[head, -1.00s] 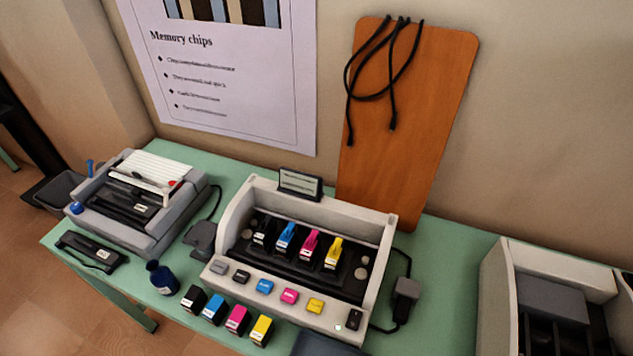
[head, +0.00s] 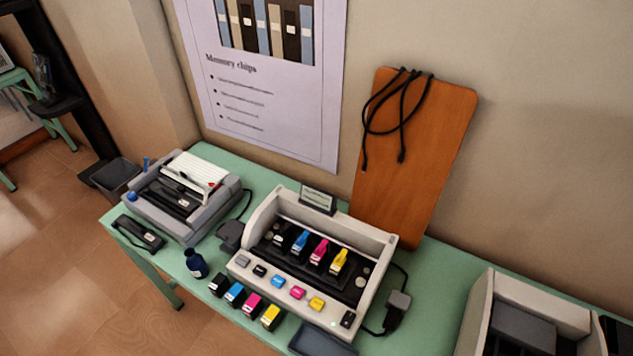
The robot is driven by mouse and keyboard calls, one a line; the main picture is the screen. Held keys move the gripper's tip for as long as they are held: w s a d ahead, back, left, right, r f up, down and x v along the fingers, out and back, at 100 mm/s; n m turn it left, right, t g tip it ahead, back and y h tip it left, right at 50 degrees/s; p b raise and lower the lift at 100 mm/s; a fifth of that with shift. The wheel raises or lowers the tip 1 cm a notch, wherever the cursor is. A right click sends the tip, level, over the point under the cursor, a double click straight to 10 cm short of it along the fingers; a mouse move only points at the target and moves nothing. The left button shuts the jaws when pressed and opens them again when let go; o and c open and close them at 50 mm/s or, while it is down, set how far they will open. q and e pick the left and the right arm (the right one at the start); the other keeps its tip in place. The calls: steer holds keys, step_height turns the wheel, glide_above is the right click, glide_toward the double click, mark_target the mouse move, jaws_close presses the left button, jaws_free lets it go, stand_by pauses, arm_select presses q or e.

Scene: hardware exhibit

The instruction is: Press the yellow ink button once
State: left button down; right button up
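The yellow ink button (head: 317,304) sits on the front panel of a cream printer (head: 376,262) on the green table. It is in a row with grey, black, blue (head: 278,282) and magenta (head: 298,293) buttons, just right of the magenta one. A dark switch (head: 347,319) with a small light beside it is at the panel's right end. Inside the printer stand black, blue, magenta and yellow (head: 339,261) cartridges. Neither of my grippers shows in the head view.
Loose black, blue, magenta and yellow (head: 271,317) cartridges stand in front of the printer, beside a dark blue bottle (head: 195,263). A grey typewriter-like machine (head: 182,195) is at left, another cream device (head: 530,310) at right. A wooden board (head: 412,150) leans on the wall.

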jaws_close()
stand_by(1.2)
